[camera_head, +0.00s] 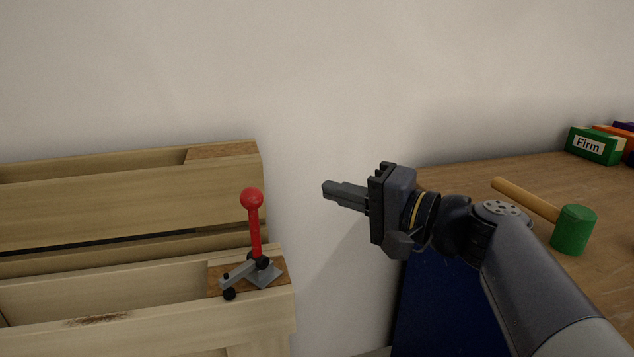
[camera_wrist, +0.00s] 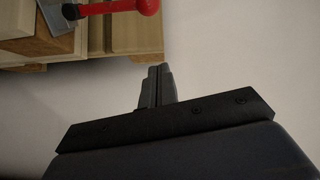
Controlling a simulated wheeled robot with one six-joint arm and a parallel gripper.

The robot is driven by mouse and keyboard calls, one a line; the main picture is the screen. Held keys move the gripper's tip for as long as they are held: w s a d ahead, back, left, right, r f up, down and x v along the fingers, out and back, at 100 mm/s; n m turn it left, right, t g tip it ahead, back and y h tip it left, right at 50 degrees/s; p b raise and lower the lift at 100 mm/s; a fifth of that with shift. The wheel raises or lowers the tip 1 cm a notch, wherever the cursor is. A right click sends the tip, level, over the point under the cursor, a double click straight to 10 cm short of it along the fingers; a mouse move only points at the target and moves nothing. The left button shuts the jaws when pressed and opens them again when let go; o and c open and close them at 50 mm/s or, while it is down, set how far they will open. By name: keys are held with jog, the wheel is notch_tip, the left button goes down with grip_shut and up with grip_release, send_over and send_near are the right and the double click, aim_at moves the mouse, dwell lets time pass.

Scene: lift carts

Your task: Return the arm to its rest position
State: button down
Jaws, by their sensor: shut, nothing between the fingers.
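My gripper (camera_head: 345,195) is shut and empty, held in the air in front of the wall, with its fingers pointing left in the head view. It also shows in the wrist view (camera_wrist: 157,84), fingers together. My arm reaches in from the lower right. A toggle clamp with a red handle (camera_head: 253,215) stands upright on the wooden pallet (camera_head: 120,205) to the left of my gripper. The clamp's red handle also shows at the top of the wrist view (camera_wrist: 146,6). My gripper is apart from both the clamp and the pallet.
A wooden table (camera_head: 470,177) stands at the right, with a dark blue panel (camera_head: 440,305) below its near edge. A green-headed mallet (camera_head: 573,230) and a green box labelled "Firm" (camera_head: 594,145) are on it. A gap separates pallet and table. A bare wall (camera_head: 310,70) is behind.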

jog(key=shift+v, duration=1.3)
jog(key=shift+a, duration=0.1)
